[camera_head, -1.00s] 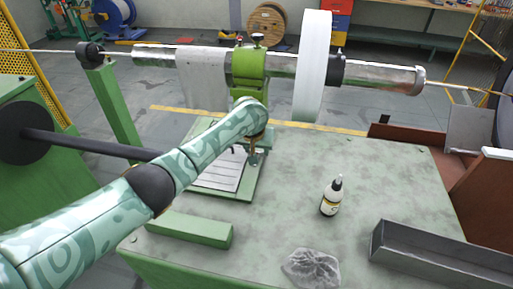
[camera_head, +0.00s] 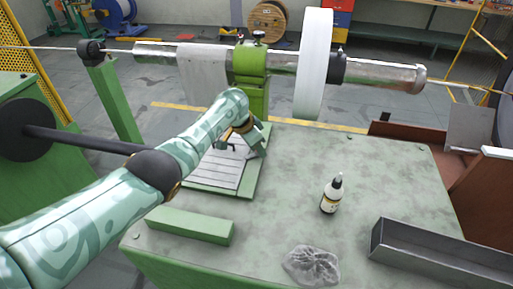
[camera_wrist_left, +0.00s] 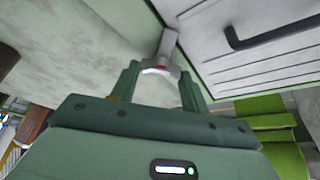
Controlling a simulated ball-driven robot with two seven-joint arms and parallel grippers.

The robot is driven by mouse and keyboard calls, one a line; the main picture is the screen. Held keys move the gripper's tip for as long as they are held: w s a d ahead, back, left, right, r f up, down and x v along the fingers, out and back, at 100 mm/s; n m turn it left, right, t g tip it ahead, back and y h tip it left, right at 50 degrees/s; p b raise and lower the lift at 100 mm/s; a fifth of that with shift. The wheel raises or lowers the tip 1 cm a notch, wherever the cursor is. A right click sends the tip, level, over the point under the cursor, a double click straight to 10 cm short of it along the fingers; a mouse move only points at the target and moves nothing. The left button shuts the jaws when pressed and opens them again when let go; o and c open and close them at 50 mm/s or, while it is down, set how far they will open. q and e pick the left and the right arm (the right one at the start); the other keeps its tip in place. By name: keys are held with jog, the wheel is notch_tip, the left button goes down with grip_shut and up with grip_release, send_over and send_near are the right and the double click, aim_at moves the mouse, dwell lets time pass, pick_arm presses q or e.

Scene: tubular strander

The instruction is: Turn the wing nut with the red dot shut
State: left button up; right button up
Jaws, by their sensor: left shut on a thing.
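My left gripper (camera_head: 257,151) is low beside the slatted plate on the green machine bed, under the green bearing block. In the left wrist view its two fingers (camera_wrist_left: 160,78) stand on either side of a small grey metal piece with a red mark, which I take as the wing nut with the red dot (camera_wrist_left: 157,70). The gripper is shut on it. A grey upright part (camera_wrist_left: 168,42) adjoins the nut beside the slatted plate (camera_wrist_left: 260,50). In the head view my wrist and fingers mostly hide the nut. My right gripper is not in view.
The green bearing block (camera_head: 250,65) carries the steel tube and white disc (camera_head: 314,65) above my arm. A dropper bottle (camera_head: 331,195), a crumpled clear bag (camera_head: 311,266) and a grey metal trough (camera_head: 440,258) occupy the right and front. The middle of the bed is clear.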

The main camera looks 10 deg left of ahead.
pick_arm(q)
jog(key=m+g+b, duration=0.1)
jog(key=m+b, duration=0.1)
jog(key=m+g+b, duration=0.1)
jog(key=m+b, duration=0.2)
jog(key=m+h+b, duration=0.1)
jog(key=m+b, duration=0.1)
jog(key=b, duration=0.1)
jog(key=shift+w+f+g, duration=0.15)
jog(key=shift+f+g, duration=0.25)
jog(key=shift+r+m+b, duration=0.2)
jog(key=shift+m+b, duration=0.7)
jog(key=shift+b, duration=0.1)
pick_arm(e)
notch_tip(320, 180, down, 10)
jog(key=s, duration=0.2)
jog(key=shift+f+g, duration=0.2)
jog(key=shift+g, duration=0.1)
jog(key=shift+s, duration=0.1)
pick_arm(q)
jog(key=o, duration=1)
jog(key=shift+w+r, duration=0.1)
